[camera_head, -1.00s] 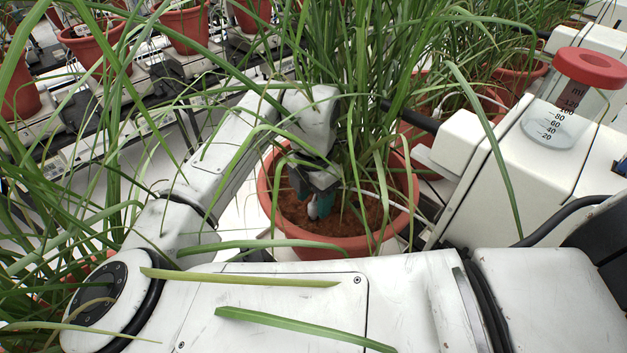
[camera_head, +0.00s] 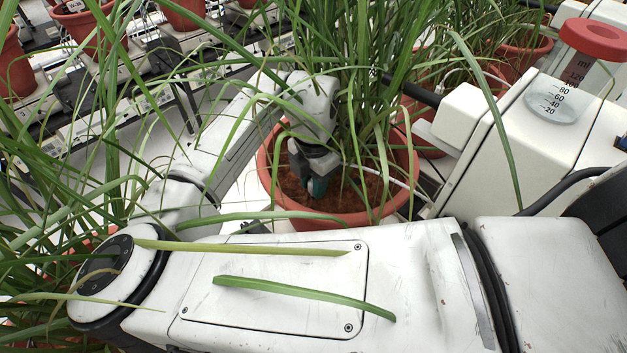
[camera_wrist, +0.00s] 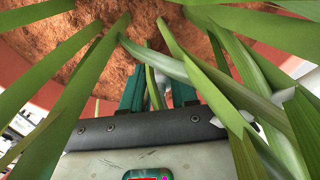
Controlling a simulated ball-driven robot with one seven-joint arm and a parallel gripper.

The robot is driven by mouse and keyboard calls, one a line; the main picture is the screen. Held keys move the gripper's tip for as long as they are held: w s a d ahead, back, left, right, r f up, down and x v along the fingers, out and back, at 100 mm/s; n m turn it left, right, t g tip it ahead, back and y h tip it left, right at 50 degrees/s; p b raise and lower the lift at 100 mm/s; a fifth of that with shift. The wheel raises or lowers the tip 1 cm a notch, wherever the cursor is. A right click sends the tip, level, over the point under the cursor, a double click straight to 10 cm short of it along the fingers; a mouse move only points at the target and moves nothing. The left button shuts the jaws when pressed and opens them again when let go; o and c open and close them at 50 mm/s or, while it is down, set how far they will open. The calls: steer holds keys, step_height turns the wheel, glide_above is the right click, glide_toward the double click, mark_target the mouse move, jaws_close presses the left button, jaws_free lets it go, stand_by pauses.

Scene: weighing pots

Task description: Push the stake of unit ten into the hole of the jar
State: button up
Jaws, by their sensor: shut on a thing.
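A terracotta pot (camera_head: 338,220) with brown soil (camera_head: 345,194) and a tall grassy plant (camera_head: 352,110) stands in the middle of the head view. My gripper (camera_head: 316,188) points down inside the rim, at the left of the stems, with its teal fingertips close to the soil. In the wrist view my gripper (camera_wrist: 157,88) is shut on a pale, narrow thing, perhaps the stake, between its teal fingers. Leaves cover most of it, and its lower end is hidden. I cannot tell whether it touches the soil. No unit number or hole can be read.
A clear measuring cup (camera_head: 562,90) with a red rim stands on a white machine housing (camera_head: 520,150) at the right. A white tube (camera_head: 375,172) crosses the pot. Long leaves hang over my arm. More potted plants (camera_head: 85,22) stand on rails behind.

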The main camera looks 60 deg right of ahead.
jaws_close()
steer(key=shift+r, duration=0.1)
steer(key=shift+r+p, duration=3.1)
steer(key=shift+p, duration=0.75)
step_height(320, 180, up, 7)
steer(key=p, duration=0.5)
stand_by(0.4)
steer(key=shift+w+f, duration=0.1)
steer(key=shift+f, duration=0.05)
